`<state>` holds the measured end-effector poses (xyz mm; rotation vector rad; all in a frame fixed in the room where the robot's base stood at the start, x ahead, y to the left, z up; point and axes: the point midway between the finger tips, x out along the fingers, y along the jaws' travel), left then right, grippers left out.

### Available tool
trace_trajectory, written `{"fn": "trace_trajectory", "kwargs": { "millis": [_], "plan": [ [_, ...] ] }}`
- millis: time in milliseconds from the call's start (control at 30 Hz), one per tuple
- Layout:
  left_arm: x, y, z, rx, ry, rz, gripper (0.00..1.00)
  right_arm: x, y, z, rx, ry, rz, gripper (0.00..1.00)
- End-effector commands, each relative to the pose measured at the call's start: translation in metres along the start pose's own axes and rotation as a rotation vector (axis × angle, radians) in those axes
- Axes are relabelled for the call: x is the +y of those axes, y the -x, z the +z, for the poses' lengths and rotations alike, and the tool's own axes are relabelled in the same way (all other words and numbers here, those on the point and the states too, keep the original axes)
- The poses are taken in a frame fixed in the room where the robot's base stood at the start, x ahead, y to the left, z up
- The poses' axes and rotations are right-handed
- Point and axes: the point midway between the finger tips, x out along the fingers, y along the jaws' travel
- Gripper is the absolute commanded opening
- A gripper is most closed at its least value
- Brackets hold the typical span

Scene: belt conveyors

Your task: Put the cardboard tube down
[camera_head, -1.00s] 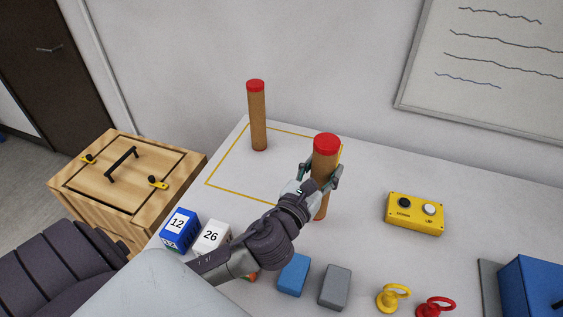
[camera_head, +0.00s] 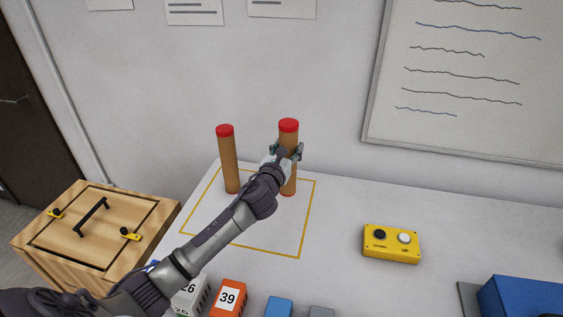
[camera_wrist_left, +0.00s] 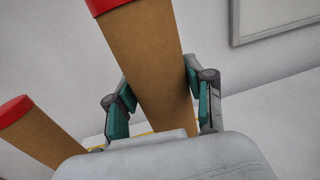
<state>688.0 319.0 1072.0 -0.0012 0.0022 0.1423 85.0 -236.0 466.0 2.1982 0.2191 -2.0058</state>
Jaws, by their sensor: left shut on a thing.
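My left gripper (camera_head: 287,152) is shut on a brown cardboard tube (camera_head: 289,183) with a red cap, held upright over the back right part of a yellow-outlined square (camera_head: 309,220) on the table. I cannot tell whether its bottom end touches the table. A second brown tube with a red cap (camera_head: 229,165) stands upright to its left inside the outline, apart from it. In the left wrist view the held tube (camera_wrist_left: 145,60) passes between the two finger pads, and the other tube (camera_wrist_left: 40,138) shows at the left. My right gripper is not in view.
A yellow button box (camera_head: 391,244) lies to the right on the white table. Number blocks, including an orange one (camera_head: 229,298), and a blue block (camera_head: 279,307) are at the front. A blue box (camera_head: 525,298) is at the right. A wooden cabinet (camera_head: 95,232) stands at the left.

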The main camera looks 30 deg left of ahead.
Motion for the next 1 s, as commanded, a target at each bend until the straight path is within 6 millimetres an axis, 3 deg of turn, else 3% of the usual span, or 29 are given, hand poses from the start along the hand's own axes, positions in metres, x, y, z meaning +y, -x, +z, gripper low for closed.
{"fn": "trace_trajectory", "kwargs": {
  "millis": [200,500,933,967,1000],
  "plan": [
    [0.018,-0.018,-0.015,-0.002,0.001,-0.001,0.15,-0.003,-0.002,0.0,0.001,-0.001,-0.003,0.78],
    [0.019,-0.02,-0.053,0.0,0.003,0.0,0.15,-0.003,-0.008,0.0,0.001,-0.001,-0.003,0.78],
    [0.019,-0.019,-0.06,-0.002,-0.001,-0.002,0.15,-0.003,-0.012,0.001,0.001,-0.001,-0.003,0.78],
    [0.019,-0.019,-0.06,-0.001,-0.001,-0.001,0.55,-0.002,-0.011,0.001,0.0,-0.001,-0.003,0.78],
    [0.019,-0.019,-0.059,-0.001,-0.001,-0.001,0.61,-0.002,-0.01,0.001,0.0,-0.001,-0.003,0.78]
  ]
}}
